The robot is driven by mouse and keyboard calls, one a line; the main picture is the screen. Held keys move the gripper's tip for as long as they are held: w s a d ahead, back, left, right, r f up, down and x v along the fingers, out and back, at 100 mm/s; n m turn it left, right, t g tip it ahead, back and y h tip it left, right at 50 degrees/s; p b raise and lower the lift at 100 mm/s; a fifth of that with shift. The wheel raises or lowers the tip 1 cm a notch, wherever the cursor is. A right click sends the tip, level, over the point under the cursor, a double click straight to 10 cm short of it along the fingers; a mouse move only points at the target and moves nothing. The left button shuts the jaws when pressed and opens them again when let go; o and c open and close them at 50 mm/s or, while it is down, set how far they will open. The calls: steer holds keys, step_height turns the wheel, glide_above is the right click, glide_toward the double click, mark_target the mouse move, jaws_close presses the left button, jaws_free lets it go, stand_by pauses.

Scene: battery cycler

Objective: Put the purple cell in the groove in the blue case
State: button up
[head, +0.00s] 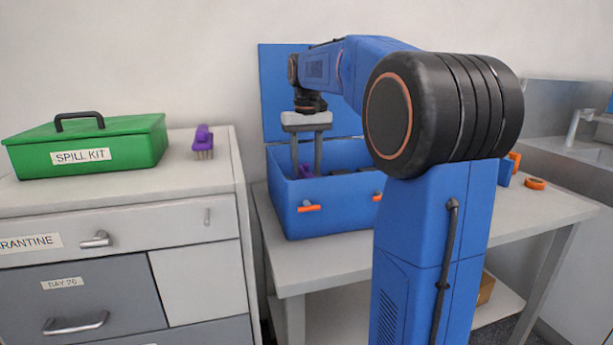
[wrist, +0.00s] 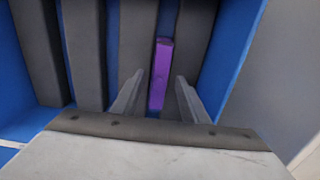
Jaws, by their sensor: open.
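The blue case (head: 335,209) stands open on the table, its lid upright behind it. In the wrist view its inside shows dark parallel bars (wrist: 83,50) with grooves between them. The purple cell (wrist: 160,72) lies lengthwise in a groove between two bars toward the right wall. In the head view a bit of purple (head: 304,171) shows at the gripper's fingers. My gripper (head: 306,172) points down into the case. In the wrist view its two fingers (wrist: 160,78) are apart, one on each side of the cell, with visible gaps.
A green spill kit box (head: 87,147) and a purple brush (head: 203,142) sit on the white cabinet at left. Orange latches (head: 309,208) stick out from the case front.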

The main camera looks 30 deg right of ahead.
step_height(320, 180, up, 8)
steer(key=shift+f, duration=0.1)
stand_by(0.7)
